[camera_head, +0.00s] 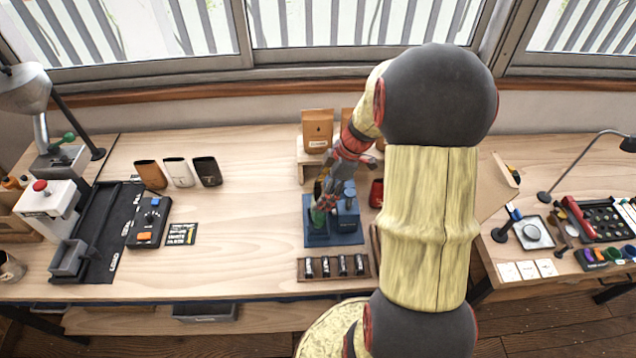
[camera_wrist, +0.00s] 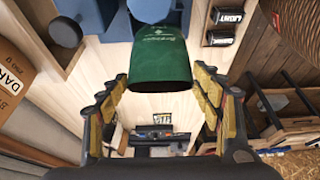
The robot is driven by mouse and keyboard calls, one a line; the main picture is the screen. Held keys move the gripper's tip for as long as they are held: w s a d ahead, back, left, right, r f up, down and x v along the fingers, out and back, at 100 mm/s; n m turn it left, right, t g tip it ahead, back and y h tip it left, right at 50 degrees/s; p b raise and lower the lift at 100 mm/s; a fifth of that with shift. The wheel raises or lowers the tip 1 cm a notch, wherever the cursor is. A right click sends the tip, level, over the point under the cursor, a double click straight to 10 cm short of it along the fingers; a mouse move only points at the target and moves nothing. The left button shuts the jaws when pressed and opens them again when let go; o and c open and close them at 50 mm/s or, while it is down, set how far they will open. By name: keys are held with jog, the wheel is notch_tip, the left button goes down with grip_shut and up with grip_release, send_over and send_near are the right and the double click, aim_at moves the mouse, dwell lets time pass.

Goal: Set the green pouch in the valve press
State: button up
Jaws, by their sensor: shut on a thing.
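The green pouch (camera_wrist: 162,66) is between the fingers of my gripper (camera_wrist: 160,90) in the wrist view, its wide end toward me. My gripper (camera_head: 326,196) is shut on it. In the head view, the gripper and a little of the green pouch (camera_head: 325,203) show over the left part of the blue valve press (camera_head: 318,238). The press's round blue head (camera_wrist: 150,8) shows just beyond the pouch at the top of the wrist view. Whether the pouch touches the press base is hidden.
A rack (camera_head: 308,269) of several dark cylinders stands in front of the press. A wooden riser (camera_head: 304,158) with kraft bags is behind it. Brown (camera_head: 151,175), white (camera_head: 178,172) and black (camera_head: 207,171) pouches stand left. The bench between is mostly clear.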

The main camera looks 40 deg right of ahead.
jog(key=shift+w+d+f, duration=0.1)
jog(key=shift+w+f, duration=0.15)
jog(key=shift+f, duration=0.85)
notch_tip(320, 180, down, 3)
jog(key=b, duration=0.4)
jog(key=shift+f, duration=0.2)
jog(key=o, duration=0.9)
jog(key=shift+o, duration=0.5)
jog(key=shift+o, duration=1.2)
